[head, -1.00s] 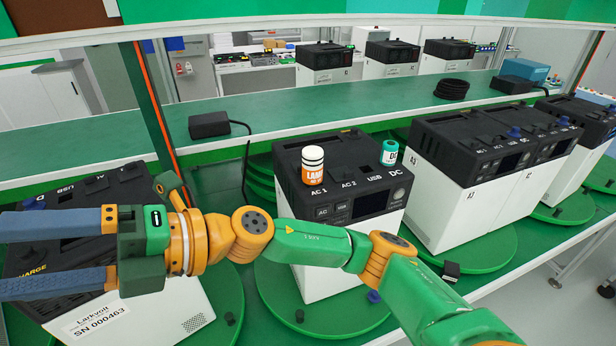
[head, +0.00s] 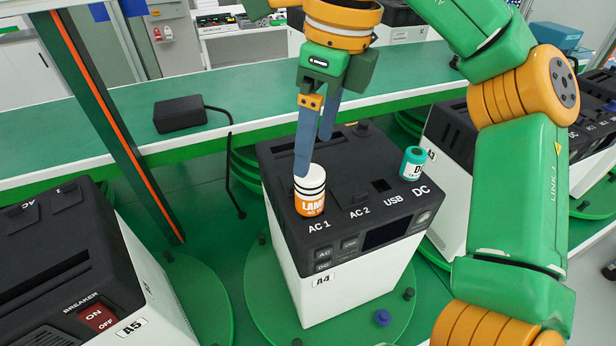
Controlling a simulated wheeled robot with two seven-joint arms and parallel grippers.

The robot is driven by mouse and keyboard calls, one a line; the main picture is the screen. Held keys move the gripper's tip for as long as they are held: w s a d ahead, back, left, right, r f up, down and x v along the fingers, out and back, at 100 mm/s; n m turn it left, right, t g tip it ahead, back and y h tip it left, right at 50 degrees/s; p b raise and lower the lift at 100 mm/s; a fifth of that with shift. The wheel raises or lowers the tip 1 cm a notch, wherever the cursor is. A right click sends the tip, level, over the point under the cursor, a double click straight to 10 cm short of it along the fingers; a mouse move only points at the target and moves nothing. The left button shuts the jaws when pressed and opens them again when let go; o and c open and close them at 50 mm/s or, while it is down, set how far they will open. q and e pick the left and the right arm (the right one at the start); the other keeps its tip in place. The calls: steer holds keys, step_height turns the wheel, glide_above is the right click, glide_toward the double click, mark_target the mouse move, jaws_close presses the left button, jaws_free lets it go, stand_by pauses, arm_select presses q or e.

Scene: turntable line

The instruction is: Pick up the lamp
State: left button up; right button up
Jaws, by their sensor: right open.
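The lamp (head: 311,203) is a small upright cylinder, orange with a "LAMP" label and a white top with black rings. It stands at the AC 1 spot on top of the black-and-white power station marked A4 (head: 325,270). My right gripper (head: 314,155) points down from above, its two blue-grey fingers apart and empty. The nearer fingertip overlaps the lamp's top edge in the picture; I cannot tell whether it touches. My left gripper is not in view.
A teal cylinder (head: 412,163) stands by the DC label on the same station. Station A5 (head: 60,250) is at the left, another (head: 449,135) at the right. Behind runs a green shelf (head: 90,122) with a black adapter (head: 180,114). An orange-striped post (head: 110,120) rises at the left.

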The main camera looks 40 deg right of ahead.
mark_target(311, 172)
steer(key=s+a+f, duration=0.1)
steer(key=s+a+f+p, duration=0.1)
steer(key=f, duration=0.1)
steer(key=shift+s+a+f, duration=0.15)
steer(key=shift+a+f, duration=0.05)
steer(key=shift+a, duration=0.1)
steer(key=shift+d+f, duration=0.1)
steer(key=shift+f, duration=0.25)
steer(key=shift+w+d+f, duration=0.35)
steer(key=shift+w+d, duration=0.2)
steer(key=shift+w, duration=0.35)
steer(key=c, duration=0.3)
steer(key=shift+s+a+r, duration=0.15)
steer(key=shift+s+a, duration=0.2)
jaws_close()
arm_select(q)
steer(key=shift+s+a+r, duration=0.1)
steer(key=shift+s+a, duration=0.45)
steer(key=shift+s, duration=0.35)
arm_select(e)
steer(key=shift+w+d, duration=0.15)
